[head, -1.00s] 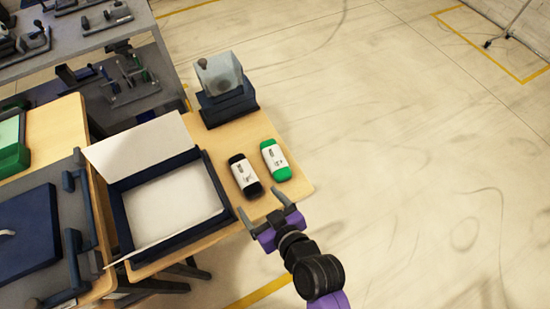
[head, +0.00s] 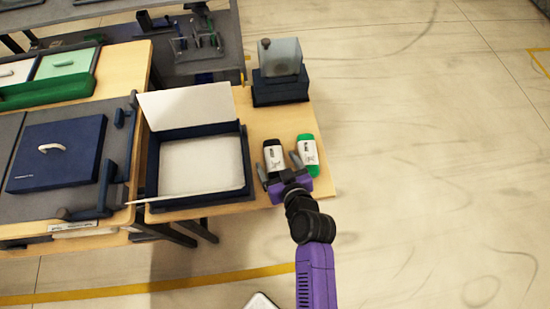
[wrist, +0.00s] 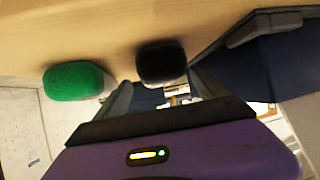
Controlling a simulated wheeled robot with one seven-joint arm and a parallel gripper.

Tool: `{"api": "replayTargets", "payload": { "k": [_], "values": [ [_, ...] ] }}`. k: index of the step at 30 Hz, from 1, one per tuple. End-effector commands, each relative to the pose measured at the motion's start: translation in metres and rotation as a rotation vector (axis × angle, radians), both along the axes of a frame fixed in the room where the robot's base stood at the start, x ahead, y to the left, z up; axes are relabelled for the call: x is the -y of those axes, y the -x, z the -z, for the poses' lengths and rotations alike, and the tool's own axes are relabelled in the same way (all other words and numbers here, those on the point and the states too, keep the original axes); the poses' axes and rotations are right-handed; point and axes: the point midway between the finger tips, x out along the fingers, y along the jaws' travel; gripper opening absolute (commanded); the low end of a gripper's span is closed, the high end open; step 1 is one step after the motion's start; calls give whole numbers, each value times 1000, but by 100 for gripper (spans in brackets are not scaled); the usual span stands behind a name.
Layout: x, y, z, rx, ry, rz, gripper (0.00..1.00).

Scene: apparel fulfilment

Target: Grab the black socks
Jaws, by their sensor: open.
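The black socks (head: 274,155), a rolled pack with a white label band, lie on the wooden table to the right of the open box. The green socks (head: 307,153) lie just to their right. My gripper (head: 279,170) is open at the near end of the black socks, with its fingers on either side of that end. In the wrist view the dark end of the black socks (wrist: 161,62) shows between and beyond the fingertips (wrist: 158,82). I cannot tell whether a finger touches them. The green socks (wrist: 75,80) are outside the fingers there.
An open dark blue box (head: 248,185) with white lining and a raised flap stands left of the socks. A clear container on a dark blue base (head: 281,93) stands behind them. The table's right edge (head: 326,175) is close to the green socks, with open floor beyond.

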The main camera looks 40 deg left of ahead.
Motion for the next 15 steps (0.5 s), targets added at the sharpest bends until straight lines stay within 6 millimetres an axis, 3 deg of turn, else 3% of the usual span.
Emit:
{"api": "replayTargets", "payload": {
  "k": [11, 15],
  "values": [
    [-7, -4, 5, 1, 1, 0, 82],
    [-7, -4, 5, 1, 1, 0, 57]
  ]
}}
